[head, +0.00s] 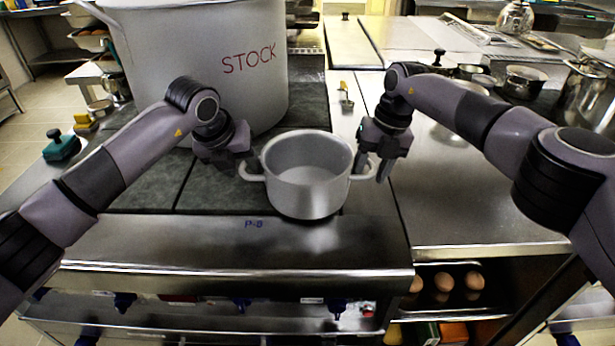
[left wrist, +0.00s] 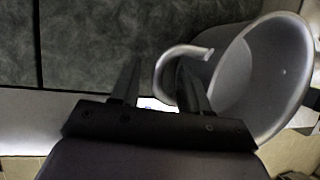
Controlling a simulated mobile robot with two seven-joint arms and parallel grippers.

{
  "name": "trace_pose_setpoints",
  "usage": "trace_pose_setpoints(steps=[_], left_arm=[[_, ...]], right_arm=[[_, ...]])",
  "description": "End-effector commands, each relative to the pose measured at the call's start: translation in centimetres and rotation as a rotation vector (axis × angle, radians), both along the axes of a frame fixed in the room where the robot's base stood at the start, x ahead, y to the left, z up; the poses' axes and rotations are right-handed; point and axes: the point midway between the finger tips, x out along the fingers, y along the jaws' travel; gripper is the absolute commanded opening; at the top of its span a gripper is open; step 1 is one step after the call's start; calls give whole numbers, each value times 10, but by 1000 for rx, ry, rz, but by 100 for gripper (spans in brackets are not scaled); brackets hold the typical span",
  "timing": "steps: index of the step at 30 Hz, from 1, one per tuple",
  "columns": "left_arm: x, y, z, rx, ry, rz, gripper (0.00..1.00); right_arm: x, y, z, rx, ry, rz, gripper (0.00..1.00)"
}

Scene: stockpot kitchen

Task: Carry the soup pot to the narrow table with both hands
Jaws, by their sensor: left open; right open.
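The soup pot (head: 308,190) is a small grey metal pot with a loop handle on each side. It stands upright and looks empty, at the front of the dark stove top. My left gripper (head: 250,171) is open at the pot's left handle. In the left wrist view, its fingers (left wrist: 158,78) lie on either side of the handle loop (left wrist: 166,72), with one finger appearing inside the loop, beside the pot wall (left wrist: 262,80). My right gripper (head: 374,172) is open at the right handle; whether its fingers touch the handle is unclear. I cannot identify the narrow table.
A large stockpot marked STOCK (head: 205,60) stands behind my left gripper. Eggs (head: 443,282) sit on a shelf below. Stove knobs line the front.

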Motion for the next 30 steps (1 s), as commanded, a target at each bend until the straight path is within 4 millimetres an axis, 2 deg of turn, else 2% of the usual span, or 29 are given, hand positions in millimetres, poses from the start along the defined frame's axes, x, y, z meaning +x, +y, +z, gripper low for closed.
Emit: trace_pose_setpoints(steps=[4, 14, 18, 30], left_arm=[[4, -2, -10, 1, 0, -1, 45], [5, -2, -13, 1, 0, -1, 45], [5, -2, -13, 1, -1, 0, 0], [6, -3, -10, 0, -3, -2, 0]], right_arm=[[0, 2, -11, 0, 0, 0, 46], [0, 3, -14, 0, -1, 1, 46], [0, 3, -14, 0, 0, 1, 0], [0, 3, -12, 1, -2, -2, 0]])
